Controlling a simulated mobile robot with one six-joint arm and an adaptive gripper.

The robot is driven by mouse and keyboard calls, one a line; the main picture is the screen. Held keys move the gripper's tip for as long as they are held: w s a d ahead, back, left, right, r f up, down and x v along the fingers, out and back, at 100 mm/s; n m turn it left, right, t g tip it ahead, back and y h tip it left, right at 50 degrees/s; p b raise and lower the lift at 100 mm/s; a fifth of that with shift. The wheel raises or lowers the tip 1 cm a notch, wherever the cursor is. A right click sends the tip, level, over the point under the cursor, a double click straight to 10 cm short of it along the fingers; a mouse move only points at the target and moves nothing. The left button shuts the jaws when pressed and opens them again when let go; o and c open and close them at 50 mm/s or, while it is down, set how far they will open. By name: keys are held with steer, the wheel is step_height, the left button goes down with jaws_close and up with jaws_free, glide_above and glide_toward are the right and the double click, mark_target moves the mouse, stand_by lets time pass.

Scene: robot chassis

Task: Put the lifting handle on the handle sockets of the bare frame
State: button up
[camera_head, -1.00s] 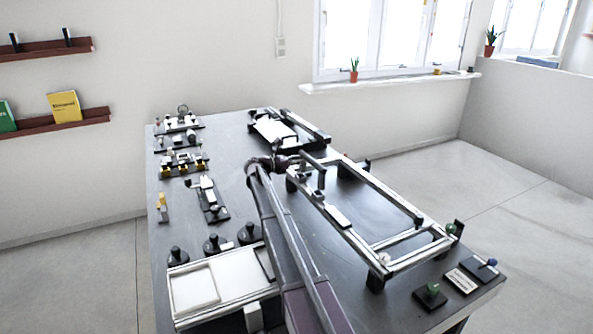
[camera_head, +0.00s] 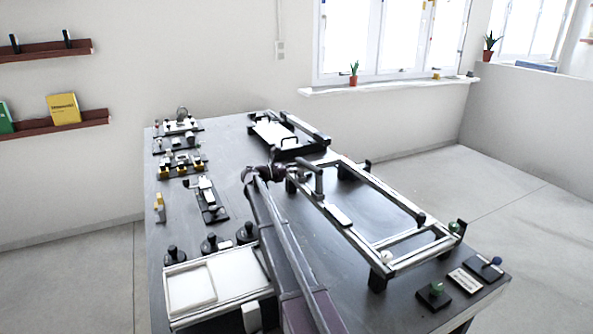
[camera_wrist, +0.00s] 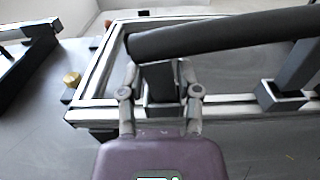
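The lifting handle (camera_wrist: 225,36) is a dark round bar with two legs. It spans the top of the wrist view, above one rail of the bare frame (camera_wrist: 95,82). My gripper (camera_wrist: 160,78) has its fingers close on either side of the near leg and appears shut on it. The far leg meets a dark handle socket (camera_wrist: 281,97) on the rail; how deep it sits I cannot tell. The near leg's foot is partly hidden by my fingers. In the head view, the handle (camera_head: 319,180) stands at the left rail of the frame (camera_head: 400,263), beside my gripper (camera_head: 280,171).
A black-railed fixture with a white plate (camera_head: 268,131) stands at the back. Small part racks (camera_head: 182,170) line the left edge. A white tray (camera_head: 190,290) lies front left, with black knobs behind it. Small fixtures (camera_head: 434,294) stand front right. The frame's inside is open.

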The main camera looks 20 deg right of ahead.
steer(key=o, duration=0.3)
steer(key=shift+s+d+f, duration=0.1)
steer(key=shift+s+f, duration=0.1)
steer(key=shift+s, duration=0.1)
steer(key=shift+r, duration=0.1)
steer(key=shift+w, duration=0.15)
steer(key=shift+a+r, duration=0.15)
steer(key=shift+a, duration=2.9)
steer(key=shift+a+r, duration=0.1)
steer(key=shift+a, duration=2.9)
